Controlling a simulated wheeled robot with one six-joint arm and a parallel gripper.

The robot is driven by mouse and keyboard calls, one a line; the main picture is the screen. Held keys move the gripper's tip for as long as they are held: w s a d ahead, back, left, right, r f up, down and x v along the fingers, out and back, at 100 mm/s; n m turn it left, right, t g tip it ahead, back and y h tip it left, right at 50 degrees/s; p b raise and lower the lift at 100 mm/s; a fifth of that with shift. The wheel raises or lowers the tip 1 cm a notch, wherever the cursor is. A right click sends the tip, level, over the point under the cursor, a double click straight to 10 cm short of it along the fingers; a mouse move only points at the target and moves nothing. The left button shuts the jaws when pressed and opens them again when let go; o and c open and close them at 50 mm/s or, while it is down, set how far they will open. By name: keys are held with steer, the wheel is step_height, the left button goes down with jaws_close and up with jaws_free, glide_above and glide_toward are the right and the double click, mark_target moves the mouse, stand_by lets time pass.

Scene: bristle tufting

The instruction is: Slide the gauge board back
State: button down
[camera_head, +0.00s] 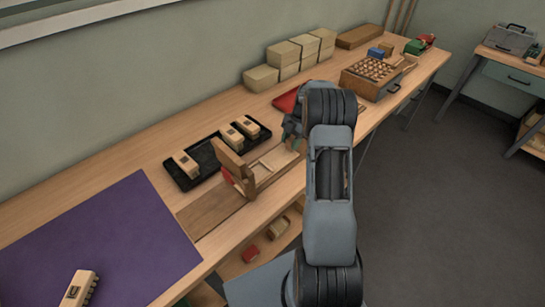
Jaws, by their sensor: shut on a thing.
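A pale wooden piece with a square frame (272,163), which looks like the gauge board, lies flat near the bench's front edge. Beside its left end stands an upright brown wooden block (236,170) with a red part at its side. My gripper (294,142) is low at the right end of the pale piece. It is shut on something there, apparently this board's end. The fingertips are small and partly hidden by my wrist, so the exact grip point is unclear.
A black tray (215,160) with brush blocks lies behind the board. A purple mat (100,240) with one brush block (79,288) is at left. A brown strip (208,208) lies between. Stacked pale blocks (262,78), a red item (286,101) and a wooden box (370,80) are farther back.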

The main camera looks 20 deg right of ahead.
steer(key=d, duration=0.2)
steer(key=w+d, duration=0.1)
steer(key=d, duration=0.1)
steer(key=w+d, duration=0.1)
steer(key=d, duration=0.2)
steer(key=shift+w, duration=0.15)
steer(key=c, duration=0.6)
jaws_free()
steer(key=p+v, duration=0.7)
steer(key=v, duration=0.7)
steer(key=shift+f, duration=0.1)
steer(key=shift+d, duration=0.1)
